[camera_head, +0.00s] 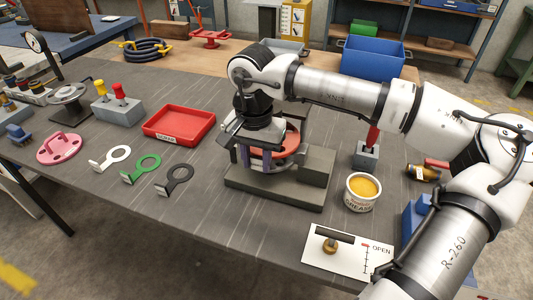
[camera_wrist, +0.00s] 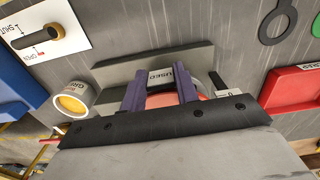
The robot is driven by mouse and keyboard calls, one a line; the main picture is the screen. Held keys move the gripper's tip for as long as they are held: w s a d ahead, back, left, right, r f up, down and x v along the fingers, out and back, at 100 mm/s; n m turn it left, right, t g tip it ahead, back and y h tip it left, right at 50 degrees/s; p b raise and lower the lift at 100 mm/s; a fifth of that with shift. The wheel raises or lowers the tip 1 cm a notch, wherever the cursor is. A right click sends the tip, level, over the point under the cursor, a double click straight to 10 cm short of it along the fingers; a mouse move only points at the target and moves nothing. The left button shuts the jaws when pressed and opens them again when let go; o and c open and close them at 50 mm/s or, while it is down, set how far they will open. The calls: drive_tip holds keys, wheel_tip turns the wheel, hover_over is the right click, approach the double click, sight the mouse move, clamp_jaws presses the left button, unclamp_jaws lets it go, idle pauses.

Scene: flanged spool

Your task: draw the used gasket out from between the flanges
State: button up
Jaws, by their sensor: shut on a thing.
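The flanged spool, with an orange-red flange (camera_head: 290,143), stands on a dark grey base (camera_head: 275,190). My gripper (camera_head: 246,156) is down at the left side of the spool. In the wrist view, my gripper's two purple fingers (camera_wrist: 160,92) are shut on a tab marked USED (camera_wrist: 167,75), which belongs to the used gasket. Some orange-red flange (camera_wrist: 200,97) shows beside the right finger. The gasket's ring is hidden, so I cannot tell how far it sits between the flanges.
Left of the base lie white (camera_head: 117,155), green (camera_head: 147,162) and black (camera_head: 180,173) tabbed rings. Behind them is an empty red tray (camera_head: 180,120). A grease tub (camera_head: 361,194) and a valve panel marked OPEN (camera_head: 345,255) are at right.

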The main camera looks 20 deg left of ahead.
drive_tip(key=s+b, duration=0.2)
drive_tip(key=s, duration=1.2)
drive_tip(key=shift+a, duration=0.25)
idle(0.5)
wheel_tip(320, 180, up, 6)
drive_tip(key=p, duration=0.3)
idle(0.7)
